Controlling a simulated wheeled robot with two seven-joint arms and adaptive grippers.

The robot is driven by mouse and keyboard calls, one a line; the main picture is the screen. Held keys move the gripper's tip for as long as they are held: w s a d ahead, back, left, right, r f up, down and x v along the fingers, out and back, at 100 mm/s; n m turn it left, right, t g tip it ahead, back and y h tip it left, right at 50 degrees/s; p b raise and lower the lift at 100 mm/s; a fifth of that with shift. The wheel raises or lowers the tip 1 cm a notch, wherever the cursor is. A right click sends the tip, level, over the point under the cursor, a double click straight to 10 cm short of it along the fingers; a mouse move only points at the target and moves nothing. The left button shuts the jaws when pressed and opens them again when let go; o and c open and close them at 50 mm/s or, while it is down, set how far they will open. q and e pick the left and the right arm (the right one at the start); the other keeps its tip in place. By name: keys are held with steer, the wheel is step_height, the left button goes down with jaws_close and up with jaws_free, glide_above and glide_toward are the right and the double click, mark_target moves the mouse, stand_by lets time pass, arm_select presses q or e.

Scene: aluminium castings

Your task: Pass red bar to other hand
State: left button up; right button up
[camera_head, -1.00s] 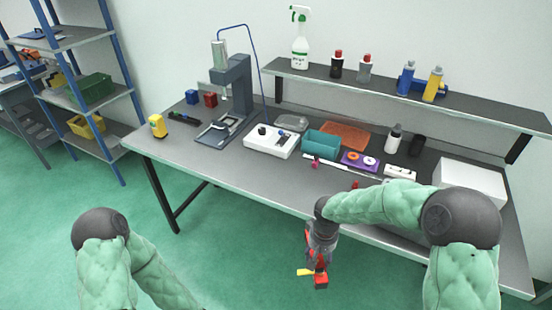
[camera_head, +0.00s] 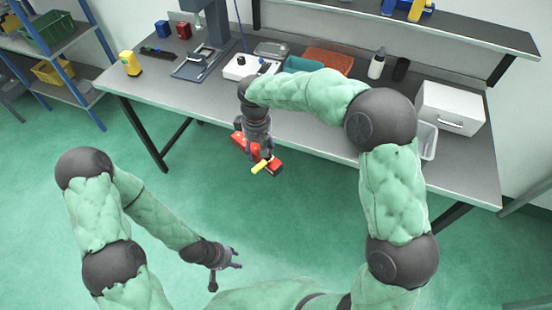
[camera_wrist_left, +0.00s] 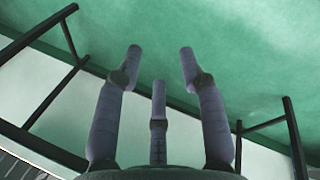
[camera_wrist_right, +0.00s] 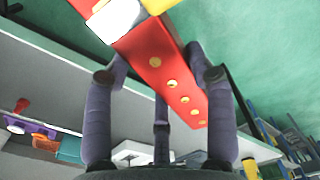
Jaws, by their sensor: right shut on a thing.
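The red bar (camera_head: 273,167) is in my right gripper (camera_head: 258,151), held in the air in front of the table's front edge. In the right wrist view the bar (camera_wrist_right: 165,72) lies slantwise between the fingers, with a row of yellowish round spots along its face. A yellow piece and a white piece show at its near end, at the top of that view. My left gripper (camera_head: 228,264) is lower and to the left in the head view, over the floor, apart from the bar. In the left wrist view its fingers (camera_wrist_left: 160,65) are spread and nothing is between them.
The workbench (camera_head: 310,128) runs behind my right gripper. On it are a press (camera_head: 207,45), a white control box (camera_head: 245,68), an orange tray (camera_head: 328,61) and a white drawer box (camera_head: 450,108). Open green floor lies between my arms.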

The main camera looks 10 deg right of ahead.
steer(key=shift+w+a+r+n, duration=0.5)
steer(key=shift+a+r, duration=0.1)
steer(key=shift+a, duration=0.25)
arm_select(q)
steer(key=shift+o, duration=0.4)
arm_select(e)
steer(key=shift+a+r, duration=0.1)
steer(key=shift+a, duration=0.05)
steer(key=shift+w, duration=0.1)
steer(key=shift+r, duration=0.1)
arm_select(q)
steer(key=w+r+m+t+h, duration=0.1)
steer(key=w+r+m+t, duration=0.15)
steer(key=w+r, duration=0.5)
steer(key=w+r+m+t+h, duration=0.15)
steer(key=w+r+t, duration=0.25)
steer(key=r, duration=0.6)
steer(key=s+d+r+m+t+h, duration=0.15)
steer(key=r+m, duration=0.25)
steer(key=r, duration=0.6)
steer(key=s+r+m+h, duration=0.2)
steer(key=r+m, duration=0.2)
steer(key=r, duration=0.5)
steer(key=r+x, duration=0.1)
steer(key=x, duration=1.1)
steer(key=shift+w+d, duration=0.25)
steer(key=shift+w, duration=0.1)
